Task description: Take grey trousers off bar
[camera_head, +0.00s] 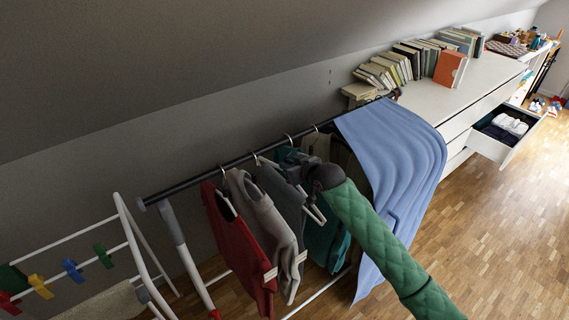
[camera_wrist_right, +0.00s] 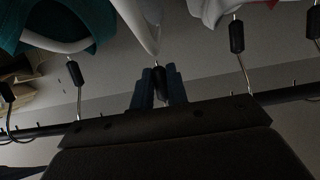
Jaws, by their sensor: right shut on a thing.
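The grey trousers (camera_head: 282,192) hang from a hanger on the dark bar (camera_head: 235,160), between a light grey sweater and a teal garment. My right gripper (camera_head: 300,176) is at the bar beside the trousers, partly hiding them and their hanger. In the right wrist view, the blue-tipped fingers of my right gripper (camera_wrist_right: 158,88) are shut around the black neck of a hanger (camera_wrist_right: 159,77). A pale grey shape (camera_wrist_right: 140,22) extends from that neck. The bar (camera_wrist_right: 285,95) also shows there. My left gripper is not in view.
A red top (camera_head: 238,240), a light grey sweater (camera_head: 265,222), a teal garment (camera_head: 328,240) and a blue sheet (camera_head: 395,160) share the bar closely. A drying rack (camera_head: 130,240) stands left. A white dresser (camera_head: 450,100) with books and an open drawer (camera_head: 500,145) is right.

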